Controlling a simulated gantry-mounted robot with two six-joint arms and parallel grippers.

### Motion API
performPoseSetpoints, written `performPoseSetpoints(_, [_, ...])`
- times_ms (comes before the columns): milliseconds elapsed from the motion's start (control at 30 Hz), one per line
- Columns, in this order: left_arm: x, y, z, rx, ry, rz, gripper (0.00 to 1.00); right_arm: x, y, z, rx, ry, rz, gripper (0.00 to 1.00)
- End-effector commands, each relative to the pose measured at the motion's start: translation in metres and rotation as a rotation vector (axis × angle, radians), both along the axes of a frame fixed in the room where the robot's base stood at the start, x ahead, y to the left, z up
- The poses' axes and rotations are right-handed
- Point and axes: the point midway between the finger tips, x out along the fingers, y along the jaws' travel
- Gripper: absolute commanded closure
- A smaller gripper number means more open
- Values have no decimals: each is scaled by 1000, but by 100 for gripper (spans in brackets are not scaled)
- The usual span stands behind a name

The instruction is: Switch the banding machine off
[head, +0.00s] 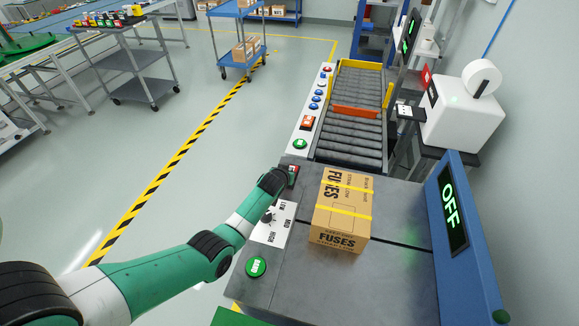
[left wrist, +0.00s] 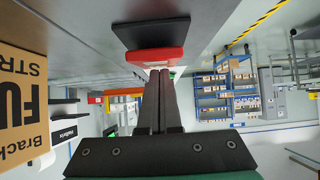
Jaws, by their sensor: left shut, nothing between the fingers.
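The banding machine is a grey table (head: 300,285) with a blue arch side (head: 470,240) whose display (head: 452,211) reads OFF in green. A red switch (left wrist: 155,55) on a black base (left wrist: 150,32) is close up in the left wrist view. My left gripper (left wrist: 160,75) is shut and empty, its fingertips at the red switch; whether they touch is hard to tell. In the head view my left gripper (head: 290,176) is at the table's far left corner and largely covers the switch. My right gripper is not in view.
A strapped carton marked FUSES (head: 342,210) stands on the table. A LOW/MID/HIGH dial plate (head: 273,222) and a green button (head: 256,266) are along the left edge. A roller conveyor (head: 350,130) with a button strip (head: 308,122) lies beyond. A white printer (head: 462,112) stands right.

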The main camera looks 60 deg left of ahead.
Motion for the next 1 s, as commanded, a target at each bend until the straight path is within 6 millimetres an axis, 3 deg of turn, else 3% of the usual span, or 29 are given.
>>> performPoseSetpoints(367, [0, 0, 4, 1, -1, 0, 100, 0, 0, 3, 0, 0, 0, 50])
performPoseSetpoints(467, [1, 1, 17, 1, -2, -1, 100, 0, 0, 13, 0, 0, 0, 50])
performPoseSetpoints(633, [4, 2, 54, 0, -1, -1, 100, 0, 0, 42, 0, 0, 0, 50])
performPoseSetpoints(800, [-14, -18, 87, 0, -3, -2, 100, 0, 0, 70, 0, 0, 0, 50])
performPoseSetpoints(1000, [-29, -35, 114, 1, 0, -3, 100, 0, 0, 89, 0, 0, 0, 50])
